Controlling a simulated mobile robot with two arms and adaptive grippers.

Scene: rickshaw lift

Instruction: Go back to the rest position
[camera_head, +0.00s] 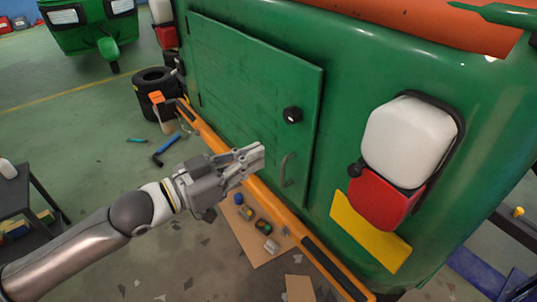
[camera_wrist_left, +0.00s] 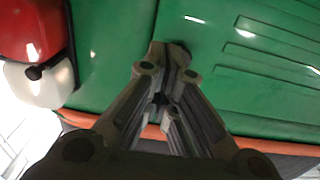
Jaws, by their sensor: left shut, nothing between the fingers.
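My left gripper (camera_head: 250,158) reaches in from the left in the head view, in front of the lower part of a green hatch door (camera_head: 250,85) on the green rickshaw (camera_head: 340,70). It is shut and empty. In the left wrist view the gripper (camera_wrist_left: 170,52) has its fingertips together against a green background; whether they touch the body cannot be told. The door has a black round knob (camera_head: 292,115) and a metal handle (camera_head: 286,170), just right of the fingertips. My right gripper is not in view.
An orange bumper bar (camera_head: 285,215) runs along the rickshaw's lower edge. Black tyres (camera_head: 153,85) and a blue-headed hammer (camera_head: 165,150) are on the floor. A dark cart (camera_head: 22,215) stands at left. Cardboard with small items (camera_head: 255,225) lies below the bumper. Open floor lies left.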

